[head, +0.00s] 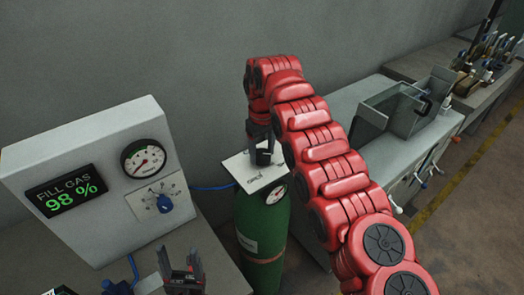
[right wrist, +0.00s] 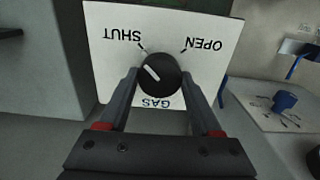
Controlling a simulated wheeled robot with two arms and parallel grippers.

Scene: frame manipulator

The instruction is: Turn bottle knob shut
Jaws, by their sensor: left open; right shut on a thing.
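The green gas bottle (head: 262,225) stands beside the grey bench, with a white plate (head: 240,170) on top. The plate shows upside down in the right wrist view (right wrist: 105,70), reading SHUT, OPEN and GAS. My right gripper (head: 263,143) reaches down to the bottle's black knob (head: 263,157) and is shut on it. In the right wrist view the fingers flank the knob (right wrist: 163,80). Its white line points up-left, to the SHUT side, a little left of the SHUT tick. My left gripper (head: 181,268) is open and empty at the bottom of the head view.
A white panel (head: 85,165) reads FILL GAS 98 %, with a round gauge (head: 143,158) and a blue knob (head: 164,203). A blue hose (head: 212,187) runs towards the bottle.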

